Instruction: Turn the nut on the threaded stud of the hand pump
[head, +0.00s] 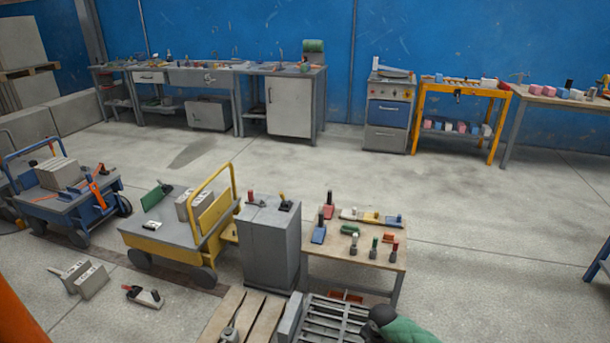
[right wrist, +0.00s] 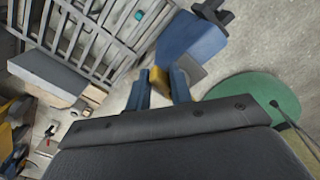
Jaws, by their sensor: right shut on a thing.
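In the right wrist view my right gripper (right wrist: 159,88) shows as two dark blue fingers, with a yellow piece (right wrist: 159,79) between them. The gripper is shut on this piece; I cannot tell whether it is the nut. A blue body (right wrist: 188,38) with a black part (right wrist: 212,9) lies just beyond the fingertips, with a grey block (right wrist: 190,69) beside the right finger. It may be the hand pump, but I cannot make out the stud. Neither gripper shows in the head view.
A slatted grey rack (right wrist: 85,32) lies left of my right gripper, and a green round thing (right wrist: 256,97) lies right of it. In the head view a small wooden table (head: 346,256) holds several tools beside a grey cabinet (head: 270,245) and a yellow trolley (head: 180,232). The floor behind is open.

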